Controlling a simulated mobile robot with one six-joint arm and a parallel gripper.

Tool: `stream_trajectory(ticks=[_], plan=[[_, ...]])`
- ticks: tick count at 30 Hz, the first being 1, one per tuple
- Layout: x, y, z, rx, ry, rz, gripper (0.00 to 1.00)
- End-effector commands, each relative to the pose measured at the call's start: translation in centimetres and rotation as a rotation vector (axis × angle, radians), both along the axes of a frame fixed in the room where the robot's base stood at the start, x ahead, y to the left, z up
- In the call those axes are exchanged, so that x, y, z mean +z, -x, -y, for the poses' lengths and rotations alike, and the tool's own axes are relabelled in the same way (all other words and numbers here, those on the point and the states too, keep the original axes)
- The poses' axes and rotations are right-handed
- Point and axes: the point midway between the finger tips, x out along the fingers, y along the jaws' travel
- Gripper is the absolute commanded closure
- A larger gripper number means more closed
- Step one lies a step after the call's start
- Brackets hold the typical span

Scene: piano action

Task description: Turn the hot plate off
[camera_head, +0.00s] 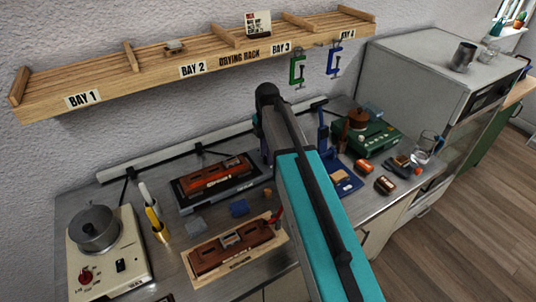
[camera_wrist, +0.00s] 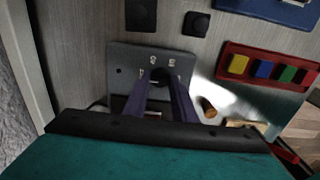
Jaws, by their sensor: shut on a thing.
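The hot plate (camera_head: 135,262) is a cream box at the left of the bench in the head view, with a grey pot (camera_head: 94,230) on it. Its front shows a red round knob (camera_head: 86,276) and a small black switch (camera_head: 120,265); their settings are too small to read. The hot plate is not seen in the wrist view. My gripper (camera_wrist: 161,78) shows there with its purple fingers closed on a dark round thing (camera_wrist: 161,74) at a grey plate (camera_wrist: 122,60) with small pale marks. In the head view my arm hides my gripper.
Piano action parts lie on a dark tray (camera_head: 190,207) and a wooden board (camera_head: 240,262). A red tray (camera_wrist: 228,78) with coloured blocks is near my gripper. A wooden shelf (camera_head: 125,88) overhangs the bench.

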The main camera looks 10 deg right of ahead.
Motion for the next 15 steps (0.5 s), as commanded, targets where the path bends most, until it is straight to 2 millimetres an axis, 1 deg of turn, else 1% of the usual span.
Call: stream_trajectory(ticks=[1, 13, 14, 15], plan=[[0.16, -0.25, 0.05, 0.006, 0.001, 0.008, 0.98], [0.17, -0.27, 0.08, 0.012, 0.001, 0.009, 0.98], [0.17, -0.27, 0.08, 0.012, 0.002, 0.008, 0.71], [0.16, -0.26, 0.07, 0.012, 0.001, 0.008, 0.64]])
